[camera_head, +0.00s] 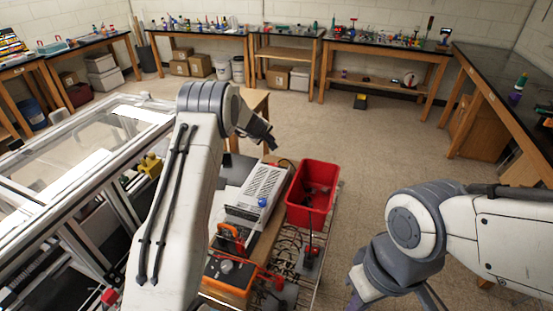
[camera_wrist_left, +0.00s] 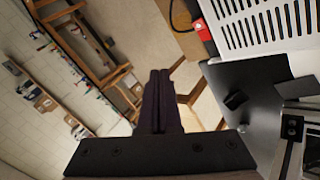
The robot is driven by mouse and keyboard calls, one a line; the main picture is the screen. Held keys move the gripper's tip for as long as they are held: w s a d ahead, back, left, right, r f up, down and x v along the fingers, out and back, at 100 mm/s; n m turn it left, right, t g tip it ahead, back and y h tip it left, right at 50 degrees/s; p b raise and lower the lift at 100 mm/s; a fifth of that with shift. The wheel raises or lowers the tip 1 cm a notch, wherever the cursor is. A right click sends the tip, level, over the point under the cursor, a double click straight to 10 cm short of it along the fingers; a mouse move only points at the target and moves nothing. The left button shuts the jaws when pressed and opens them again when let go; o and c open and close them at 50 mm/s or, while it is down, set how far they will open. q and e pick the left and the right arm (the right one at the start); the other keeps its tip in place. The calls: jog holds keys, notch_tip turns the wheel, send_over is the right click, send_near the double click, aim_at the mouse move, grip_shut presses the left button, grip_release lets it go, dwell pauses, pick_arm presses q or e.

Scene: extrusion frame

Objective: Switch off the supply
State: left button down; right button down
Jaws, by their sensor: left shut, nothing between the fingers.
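The supply (camera_head: 264,187) is a light grey box with a slotted top, standing on the bench between my arms. A blue knob (camera_head: 262,201) shows on its near end. In the left wrist view, the slotted supply (camera_wrist_left: 262,25) fills the top right, with a small red part (camera_wrist_left: 202,29) at its edge; I cannot tell its switch position. My left gripper (camera_head: 273,143) is beyond the supply's far end, apart from it. Its dark fingers (camera_wrist_left: 159,75) are together and empty. My right gripper is at the bottom edge, mostly cut off, its fingers unclear.
A red bin (camera_head: 312,193) stands right of the supply. An orange-and-grey device (camera_head: 229,274) and an orange-handled tool lie nearer. A framed, clear-topped enclosure (camera_head: 85,150) is at the left. A black cable runs near the supply's far end. Open floor lies beyond.

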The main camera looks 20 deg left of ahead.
pick_arm(q)
jog(key=shift+w+a+f, duration=0.1)
jog(key=shift+a+f, duration=0.05)
jog(key=shift+a, duration=0.4)
jog(key=shift+f, duration=0.1)
jog(key=b, duration=0.7)
send_over(274, 165)
jog(key=f, duration=0.5)
jog(key=s+f, duration=0.1)
jog(key=f, duration=0.1)
jog(key=shift+f, duration=0.2)
jog(key=shift+d+f+b, duration=0.2)
jog(key=shift+f+b, duration=0.2)
jog(key=shift+b, duration=0.25)
dwell(0.4)
jog(key=shift+d+f+b, duration=0.1)
jog(key=shift+f+b, duration=0.3)
jog(key=shift+b, duration=0.2)
jog(key=shift+d+f+b, duration=0.1)
jog(key=shift+f+b, duration=0.2)
jog(key=shift+b, duration=0.1)
dwell(0.4)
jog(key=shift+r, duration=0.1)
